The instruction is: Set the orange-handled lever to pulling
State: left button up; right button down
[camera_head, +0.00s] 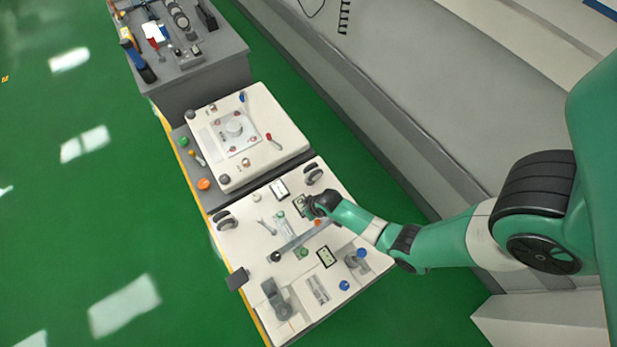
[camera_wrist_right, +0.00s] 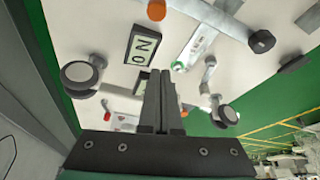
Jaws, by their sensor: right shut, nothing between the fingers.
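An orange piece (camera_head: 318,222) shows on the near white panel in the head view, just below my right gripper and close to a long grey bar (camera_head: 297,242). In the right wrist view an orange rounded end (camera_wrist_right: 156,10) sits at the top edge, beside a pale bar. I cannot tell for sure whether it is the lever's handle, nor which setting it is in. My right gripper (camera_head: 308,208) is over the middle of the panel; in the wrist view its fingers (camera_wrist_right: 161,75) are shut and empty, apart from the orange end. My left gripper is not in view.
An ON sign (camera_wrist_right: 142,45) lies near the fingers. Round-capped fittings (camera_wrist_right: 80,75) stand out on both sides of them. A second white panel (camera_head: 285,140) with knobs and a grey tool cart (camera_head: 205,82) stand beyond. Green floor is clear at left.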

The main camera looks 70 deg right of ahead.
aim_at(324, 219)
pick_arm(q)
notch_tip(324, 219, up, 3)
jog(key=shift+p, duration=0.65)
pick_arm(e)
jog(key=shift+s+d+r, duration=0.25)
jog(key=shift+s+r, duration=0.75)
jog(key=shift+r, duration=0.1)
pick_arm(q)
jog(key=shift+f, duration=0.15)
pick_arm(e)
jog(key=shift+f, duration=0.1)
jog(key=b+x, duration=0.8)
jog(key=x, duration=0.3)
jog(key=shift+s, duration=0.15)
jog(key=s+p, duration=0.1)
jog(key=s+a+r+p, duration=0.1)
jog(key=s, duration=0.1)
jog(key=shift+a+r, duration=0.1)
jog(key=shift+a, duration=0.1)
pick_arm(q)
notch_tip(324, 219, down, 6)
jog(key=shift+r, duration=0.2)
pick_arm(e)
jog(key=shift+s+a, duration=0.2)
jog(key=shift+s, duration=0.2)
